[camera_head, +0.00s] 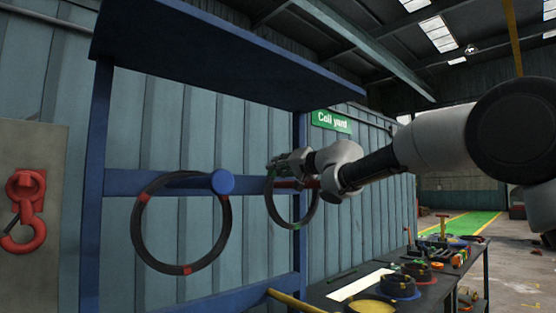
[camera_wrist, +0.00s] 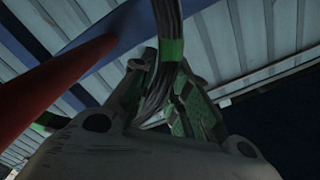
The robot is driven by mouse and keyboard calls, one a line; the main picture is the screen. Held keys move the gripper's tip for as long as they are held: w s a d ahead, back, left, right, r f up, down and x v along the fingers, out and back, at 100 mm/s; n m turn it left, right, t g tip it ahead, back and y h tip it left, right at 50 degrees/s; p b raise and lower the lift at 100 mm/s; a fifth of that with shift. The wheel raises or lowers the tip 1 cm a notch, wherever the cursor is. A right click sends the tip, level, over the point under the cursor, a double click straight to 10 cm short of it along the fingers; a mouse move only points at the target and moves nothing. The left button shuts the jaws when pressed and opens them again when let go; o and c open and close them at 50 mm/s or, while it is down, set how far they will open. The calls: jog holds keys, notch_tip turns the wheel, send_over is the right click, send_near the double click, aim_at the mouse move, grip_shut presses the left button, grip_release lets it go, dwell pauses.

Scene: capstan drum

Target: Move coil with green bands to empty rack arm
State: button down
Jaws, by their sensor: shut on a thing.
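The coil with green bands (camera_head: 280,219) is a dark ring at the right of the blue rack in the head view. My gripper (camera_head: 283,163) is shut on its upper part. In the wrist view the coil's dark strands (camera_wrist: 168,75), with a green band, pass between my gripper's fingers (camera_wrist: 165,95). A red rack arm (camera_head: 288,185) crosses near the coil's upper part and shows as a red bar (camera_wrist: 55,85) at the left of the wrist view. I cannot tell whether the coil is around this arm or beside it.
A coil with red bands (camera_head: 137,228) hangs on a blue rack arm with a round end disc (camera_head: 222,182). The blue rack (camera_head: 97,160) has a top shelf (camera_head: 215,55). A bench (camera_head: 425,298) with several items stands at lower right. A red hook (camera_head: 25,210) hangs at left.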

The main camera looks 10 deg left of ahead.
jog(key=v, duration=3)
jog(key=shift+s, duration=0.15)
